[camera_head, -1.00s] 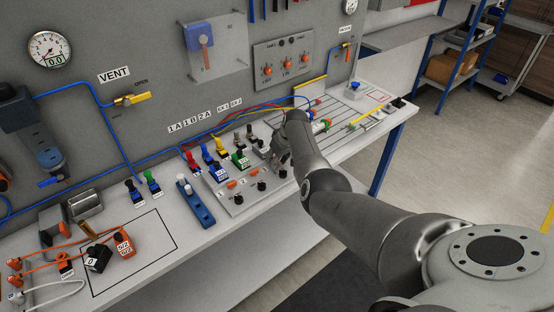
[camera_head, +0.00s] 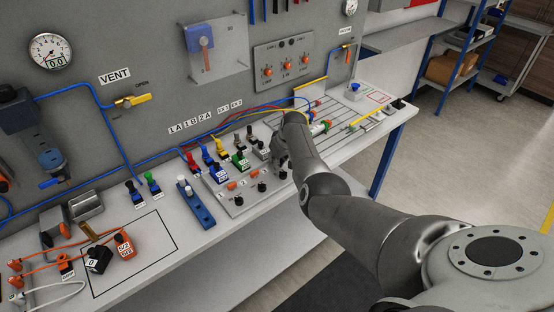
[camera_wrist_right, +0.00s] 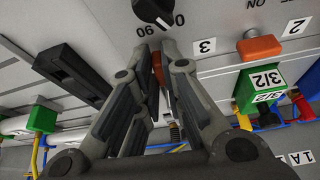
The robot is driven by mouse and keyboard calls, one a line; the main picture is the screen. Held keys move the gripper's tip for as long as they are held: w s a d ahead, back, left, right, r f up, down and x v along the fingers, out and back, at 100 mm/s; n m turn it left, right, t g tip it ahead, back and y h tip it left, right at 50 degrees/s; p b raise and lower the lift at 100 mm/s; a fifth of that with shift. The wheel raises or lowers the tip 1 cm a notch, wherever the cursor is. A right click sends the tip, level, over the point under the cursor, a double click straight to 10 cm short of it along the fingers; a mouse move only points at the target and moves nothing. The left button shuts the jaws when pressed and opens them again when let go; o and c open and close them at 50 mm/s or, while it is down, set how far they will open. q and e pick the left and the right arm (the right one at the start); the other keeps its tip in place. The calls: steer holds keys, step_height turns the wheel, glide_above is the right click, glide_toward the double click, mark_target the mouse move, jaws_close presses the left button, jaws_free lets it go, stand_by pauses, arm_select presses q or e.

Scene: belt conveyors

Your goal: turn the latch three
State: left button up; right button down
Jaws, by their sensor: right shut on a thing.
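Latch three is the small orange block (camera_wrist_right: 157,66) beside the "3" label (camera_wrist_right: 204,46) in the right wrist view. It sits between the fingertips of my right gripper (camera_wrist_right: 157,54), which is shut on it, and the fingers cover most of it. In the head view my right gripper (camera_head: 281,160) is down at the right end of the grey latch panel (camera_head: 236,201) and hides this latch. A black knob (camera_wrist_right: 153,11) marked 0 and 90 is just above the fingertips in the wrist view. My left gripper is not in view.
Another orange latch (camera_wrist_right: 260,48) lies to the right in the wrist view. A green connector marked 3/2 (camera_wrist_right: 258,88) and a black block (camera_wrist_right: 72,73) stand near the fingers. Cables (camera_head: 230,121) run behind the panel. A blue block (camera_head: 195,203) stands left of it.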

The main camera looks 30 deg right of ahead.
steer(key=shift+a+m+h, duration=0.1)
steer(key=shift+m+h, duration=0.2)
steer(key=shift+m, duration=0.3)
steer(key=shift+m+h+p, duration=0.3)
steer(key=shift+m, duration=0.6)
steer(key=shift+a+f+m+h, duration=0.15)
steer(key=shift+m+h, duration=0.25)
steer(key=shift+m, duration=0.5)
steer(key=shift+w+m+g+h+b, duration=0.1)
steer(key=shift+m+g+h+b, duration=0.2)
steer(key=shift+m+b, duration=0.55)
steer(key=m+b, duration=0.2)
steer(key=m+g+h+b, duration=0.1)
steer(key=m+b, duration=0.3)
steer(key=b, duration=0.1)
steer(key=shift+w+a+f+g, duration=0.15)
steer(key=shift+w+a+g, duration=0.1)
steer(key=shift+g, duration=0.05)
steer(key=m+b, duration=0.2)
steer(key=b, duration=0.3)
steer(key=m+g+b, duration=0.1)
steer(key=m+b, duration=0.1)
steer(key=b, duration=0.3)
steer(key=shift+w+g+h, duration=0.1)
steer(key=shift+g+h, duration=0.2)
steer(key=shift+h, duration=0.1)
steer(key=shift+r+m+b, duration=0.25)
steer(key=shift+m+b, duration=0.1)
steer(key=shift+b, duration=0.5)
